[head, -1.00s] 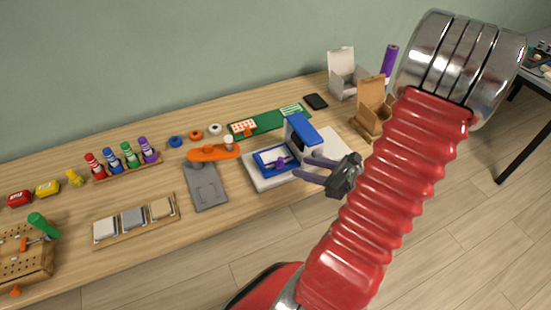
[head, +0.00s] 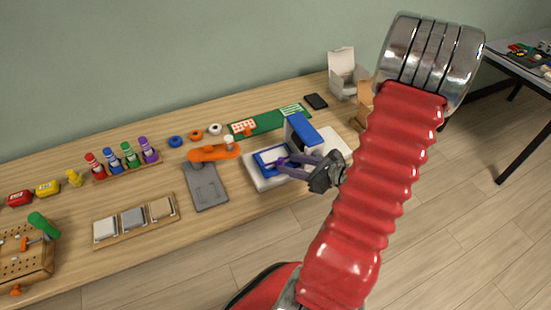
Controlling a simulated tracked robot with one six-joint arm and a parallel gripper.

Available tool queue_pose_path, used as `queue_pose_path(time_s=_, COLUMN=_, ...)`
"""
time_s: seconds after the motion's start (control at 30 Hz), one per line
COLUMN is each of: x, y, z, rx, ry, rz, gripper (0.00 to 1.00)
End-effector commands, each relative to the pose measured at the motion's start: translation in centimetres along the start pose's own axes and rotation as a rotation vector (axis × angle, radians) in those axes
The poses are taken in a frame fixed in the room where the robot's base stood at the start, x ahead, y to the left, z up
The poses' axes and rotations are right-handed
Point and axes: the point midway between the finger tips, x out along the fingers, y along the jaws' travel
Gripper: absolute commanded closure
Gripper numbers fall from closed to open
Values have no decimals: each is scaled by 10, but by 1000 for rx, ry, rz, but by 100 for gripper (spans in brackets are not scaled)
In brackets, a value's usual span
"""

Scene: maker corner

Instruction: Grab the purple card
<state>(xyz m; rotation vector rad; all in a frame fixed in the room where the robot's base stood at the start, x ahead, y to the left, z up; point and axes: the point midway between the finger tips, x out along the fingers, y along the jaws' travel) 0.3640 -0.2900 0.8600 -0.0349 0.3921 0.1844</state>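The purple card (head: 270,163) is a small purple piece in the blue tray of a white-and-blue machine (head: 259,181) at the right of the bench in the head view. My gripper (head: 281,164) reaches in from the right, with its two grey-purple fingers over the tray and their tips at the card. A gap shows between the fingers, so it looks open. The fingers partly cover the card, and I cannot tell whether they touch it.
The machine's blue upright (head: 300,132) stands just behind the fingers. A grey plate (head: 206,188) lies left of the machine, with an orange piece (head: 213,153) behind it. A green mat (head: 268,122) lies behind. An open cardboard box (head: 365,100) is partly hidden by my arm.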

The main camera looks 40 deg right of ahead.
Motion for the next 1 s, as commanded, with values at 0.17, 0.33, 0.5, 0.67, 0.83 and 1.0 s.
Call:
queue_pose_path(time_s=0.17, x=22, y=1, z=-1, rx=1, ry=0, rz=3, gripper=61)
queue_pose_path(time_s=0.33, x=32, y=0, z=-1, rx=1, ry=0, rz=1, gripper=61)
queue_pose_path(time_s=0.5, x=32, y=0, z=-1, rx=1, ry=0, rz=0, gripper=61)
queue_pose_path(time_s=0.67, x=32, y=0, z=-1, rx=1, ry=0, rz=0, gripper=61)
queue_pose_path(time_s=0.83, x=32, y=0, z=-1, rx=1, ry=0, rz=0, gripper=61)
queue_pose_path(time_s=1.0, x=32, y=0, z=-1, rx=1, ry=0, rz=0, gripper=70)
